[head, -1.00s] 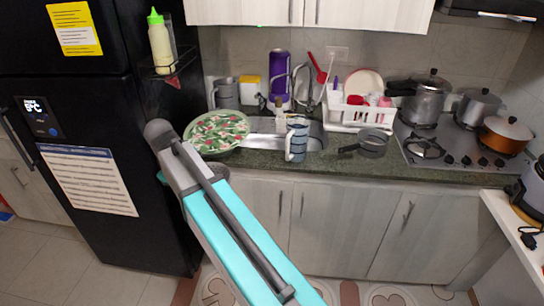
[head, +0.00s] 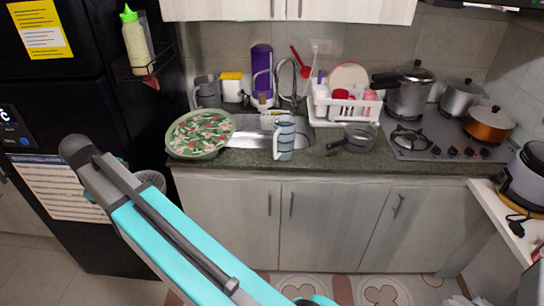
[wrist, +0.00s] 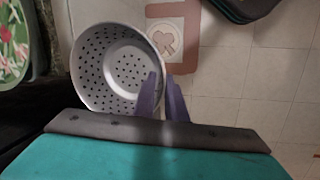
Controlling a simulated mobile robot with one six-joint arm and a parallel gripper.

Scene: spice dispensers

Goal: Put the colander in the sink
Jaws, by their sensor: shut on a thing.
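The colander (wrist: 118,68) is a grey metal bowl with many small holes. In the wrist view my gripper (wrist: 162,82) is shut on its right rim, and the bowl hangs above the floor with its inside facing the camera. In the head view a small part of the colander (head: 152,180) shows behind my arm, in front of the fridge; my gripper is hidden there. The sink (head: 246,138) is a metal basin in the counter, with a curved tap behind it. A grey-blue striped mug (head: 284,138) stands at its front and hides part of the basin.
A round green patterned tray (head: 200,136) lies on the counter left of the sink. A small pan (head: 354,138) and a white dish rack (head: 345,108) stand to the right. The black fridge (head: 75,85) is at the left. The floor before the cabinets is open.

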